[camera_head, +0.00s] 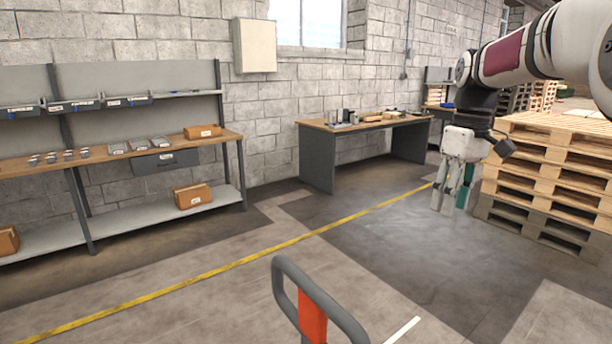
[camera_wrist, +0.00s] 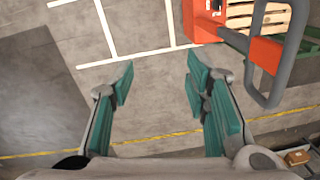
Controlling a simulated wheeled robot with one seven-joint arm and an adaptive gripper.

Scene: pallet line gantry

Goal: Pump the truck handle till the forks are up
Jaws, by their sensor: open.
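The truck handle (camera_head: 318,300) is a grey loop on an orange stem at the bottom middle of the head view. Its grey loop also shows at the upper right of the wrist view (camera_wrist: 283,75), beside the orange truck body (camera_wrist: 203,22). My gripper (camera_head: 455,205) hangs at the right of the head view, pointing down, well apart from the handle. In the wrist view my gripper (camera_wrist: 158,80) has its teal-padded fingers spread with bare floor between them. The forks cannot be made out clearly in either view.
Stacked wooden pallets (camera_head: 560,175) stand close behind my gripper at the right. A workbench (camera_head: 365,125) and a shelf bench (camera_head: 110,160) line the wall. A yellow floor line (camera_head: 240,262) crosses the open floor. A wooden pallet (camera_wrist: 255,14) lies beyond the truck body.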

